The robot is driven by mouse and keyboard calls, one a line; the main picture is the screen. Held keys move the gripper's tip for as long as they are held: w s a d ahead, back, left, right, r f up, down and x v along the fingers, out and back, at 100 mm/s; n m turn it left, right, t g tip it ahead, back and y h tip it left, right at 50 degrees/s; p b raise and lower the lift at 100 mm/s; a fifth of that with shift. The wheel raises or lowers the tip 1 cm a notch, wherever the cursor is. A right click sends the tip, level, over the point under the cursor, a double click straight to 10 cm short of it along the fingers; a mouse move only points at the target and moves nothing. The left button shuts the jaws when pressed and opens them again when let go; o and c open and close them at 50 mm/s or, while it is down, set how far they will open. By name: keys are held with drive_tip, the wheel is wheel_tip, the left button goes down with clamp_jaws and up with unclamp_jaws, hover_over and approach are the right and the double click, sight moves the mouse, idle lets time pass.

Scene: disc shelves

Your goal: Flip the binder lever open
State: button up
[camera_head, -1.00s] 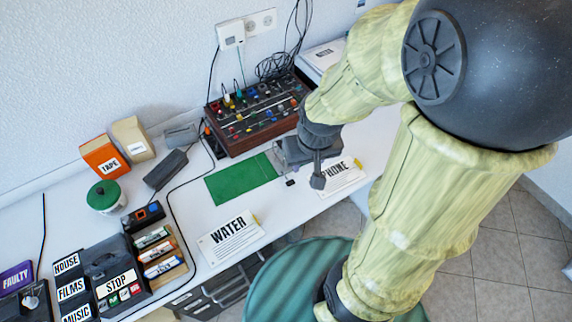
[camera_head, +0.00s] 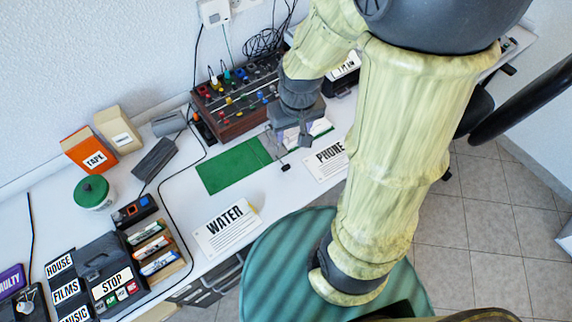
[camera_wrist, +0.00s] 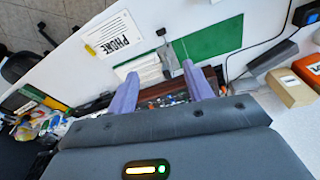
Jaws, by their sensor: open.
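The binder lies open on the white desk. Its green cover (camera_head: 228,170) is left of a grey metal spine (camera_head: 268,147), with white pages partly hidden behind my gripper. A thin lever with a black tip (camera_head: 285,167) sticks out at the spine's front edge; its tip also shows in the wrist view (camera_wrist: 160,32). My gripper (camera_head: 304,141) is open above the right side of the binder. In the wrist view its two pale purple fingers (camera_wrist: 160,69) are apart and empty, with the lever base and pages between and beyond them. Contact cannot be told.
A control panel with coloured knobs (camera_head: 235,100) stands behind the binder. The WATER sheet (camera_head: 227,228) and PHONE sheet (camera_head: 326,158) lie near the desk's front edge. A black cable (camera_head: 165,195) runs left of the binder. A green tub (camera_head: 95,192) and boxes stand farther left.

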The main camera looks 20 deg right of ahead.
drive_tip(key=n+g+b, duration=0.2)
drive_tip(key=b, duration=0.1)
hover_over(286, 167)
wheel_tip(286, 167, down, 8)
drive_tip(key=shift+f, duration=0.15)
wheel_tip(286, 167, down, 17)
drive_tip(key=shift+f+b, duration=0.1)
drive_tip(key=shift+b, duration=0.4)
drive_tip(key=shift+w, duration=0.1)
clamp_jaws()
